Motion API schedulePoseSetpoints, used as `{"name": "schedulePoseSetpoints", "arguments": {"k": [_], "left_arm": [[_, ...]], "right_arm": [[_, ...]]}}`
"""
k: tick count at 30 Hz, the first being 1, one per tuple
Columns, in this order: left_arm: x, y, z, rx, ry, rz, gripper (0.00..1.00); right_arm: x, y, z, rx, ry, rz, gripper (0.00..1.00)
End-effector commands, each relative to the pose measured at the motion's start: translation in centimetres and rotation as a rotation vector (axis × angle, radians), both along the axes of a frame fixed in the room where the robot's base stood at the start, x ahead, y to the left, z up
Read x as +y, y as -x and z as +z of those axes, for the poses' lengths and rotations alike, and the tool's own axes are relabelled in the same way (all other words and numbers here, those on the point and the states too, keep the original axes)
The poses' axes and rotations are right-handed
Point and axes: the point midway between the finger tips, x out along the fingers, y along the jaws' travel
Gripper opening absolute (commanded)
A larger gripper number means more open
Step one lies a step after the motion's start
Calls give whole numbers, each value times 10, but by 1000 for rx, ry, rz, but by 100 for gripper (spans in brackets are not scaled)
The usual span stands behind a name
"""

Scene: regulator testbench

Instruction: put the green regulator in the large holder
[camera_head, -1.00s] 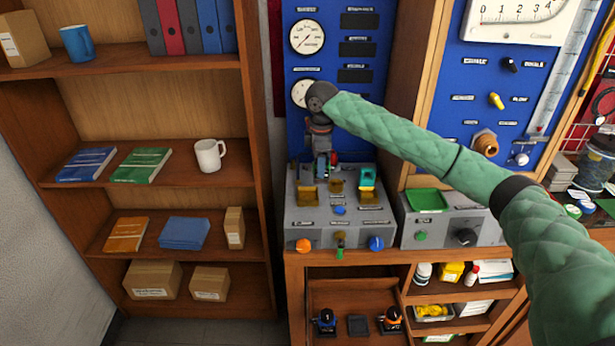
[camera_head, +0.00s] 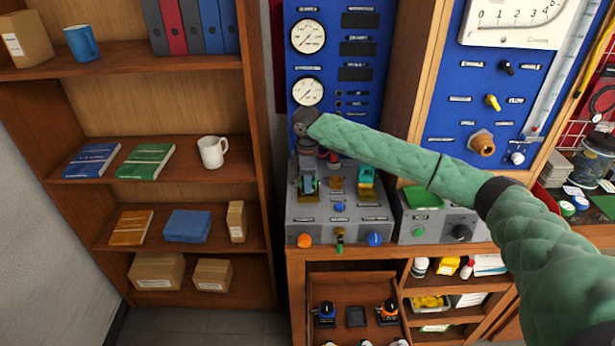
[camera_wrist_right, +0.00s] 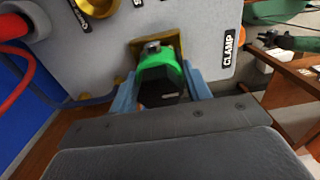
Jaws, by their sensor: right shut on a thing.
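My right gripper (camera_head: 309,184) is over the left part of the grey test console (camera_head: 350,211), pointing down. The right wrist view shows its blue-grey fingers (camera_wrist_right: 162,98) shut on the green regulator (camera_wrist_right: 157,65), which has a bright green part and a dark part. The regulator is at the brass holder (camera_wrist_right: 176,46) on the console's left side; I cannot tell whether it is seated or only in front. In the head view my gripper mostly hides both. Which holder is the large one cannot be read. My left gripper is not in view.
A teal block (camera_head: 366,176) sits at the console's right holder, with a small brass fitting (camera_head: 336,183) between. Gauges (camera_head: 308,91) stand behind on the blue panel. Below, an open drawer (camera_head: 337,290) holds regulators with blue (camera_head: 325,312) and orange (camera_head: 389,312) tops. Shelves stand left.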

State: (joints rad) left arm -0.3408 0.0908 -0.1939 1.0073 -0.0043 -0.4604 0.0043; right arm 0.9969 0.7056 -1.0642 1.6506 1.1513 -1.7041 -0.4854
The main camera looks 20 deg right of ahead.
Motion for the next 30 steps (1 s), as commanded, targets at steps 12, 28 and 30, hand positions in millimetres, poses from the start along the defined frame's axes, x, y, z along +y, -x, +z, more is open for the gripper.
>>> {"name": "schedulePoseSetpoints", "arguments": {"k": [12,28,30], "left_arm": [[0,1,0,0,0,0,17],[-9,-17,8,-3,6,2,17],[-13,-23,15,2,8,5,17]], "right_arm": [[0,0,-2,0,0,0,70],[0,-1,22,-5,-2,0,70],[0,-1,32,-2,0,0,70]]}}
